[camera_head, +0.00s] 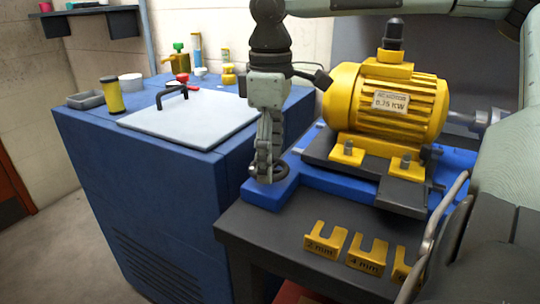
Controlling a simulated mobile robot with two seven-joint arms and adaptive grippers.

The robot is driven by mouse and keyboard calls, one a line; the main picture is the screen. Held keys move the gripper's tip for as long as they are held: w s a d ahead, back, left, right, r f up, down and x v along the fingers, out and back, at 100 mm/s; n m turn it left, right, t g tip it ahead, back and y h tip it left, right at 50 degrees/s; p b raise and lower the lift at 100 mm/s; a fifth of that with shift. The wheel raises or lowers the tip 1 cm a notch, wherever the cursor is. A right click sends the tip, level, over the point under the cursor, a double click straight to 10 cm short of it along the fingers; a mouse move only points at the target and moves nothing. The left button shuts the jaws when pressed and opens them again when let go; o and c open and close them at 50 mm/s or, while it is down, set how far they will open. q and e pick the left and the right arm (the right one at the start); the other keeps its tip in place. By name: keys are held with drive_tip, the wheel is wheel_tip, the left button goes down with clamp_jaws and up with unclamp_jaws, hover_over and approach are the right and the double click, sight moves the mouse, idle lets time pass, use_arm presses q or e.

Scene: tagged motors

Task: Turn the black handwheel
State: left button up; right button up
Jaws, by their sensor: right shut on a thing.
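The black handwheel (283,191) sits low at the left end of the blue motor base (262,199). My right gripper (267,176) points down over it, with its fingers shut on the wheel. The fingers hide part of the wheel. A yellow motor (388,100) with a rating label stands on the base, to the right of the gripper. My left gripper is not in view.
A blue cabinet (150,200) stands close on the left, with a white lid (190,118), a yellow-black cylinder (112,96) and a grey tray (85,99) on top. Yellow slotted shims (325,240) lie on the dark bench (262,236) in front. My arm fills the right side.

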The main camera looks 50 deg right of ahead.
drive_tip(key=n, duration=0.7)
drive_tip(key=shift+d, duration=0.1)
drive_tip(key=n, duration=0.6)
drive_tip(key=shift+w+n, duration=0.1)
drive_tip(key=shift+n, duration=0.3)
drive_tip(key=n, duration=1.3)
drive_tip(key=shift+w+n, duration=0.1)
drive_tip(key=shift+n, duration=0.2)
drive_tip(key=o, duration=1.1)
wheel_tip(320, 180, up, 12)
drive_tip(key=shift+f, duration=0.1)
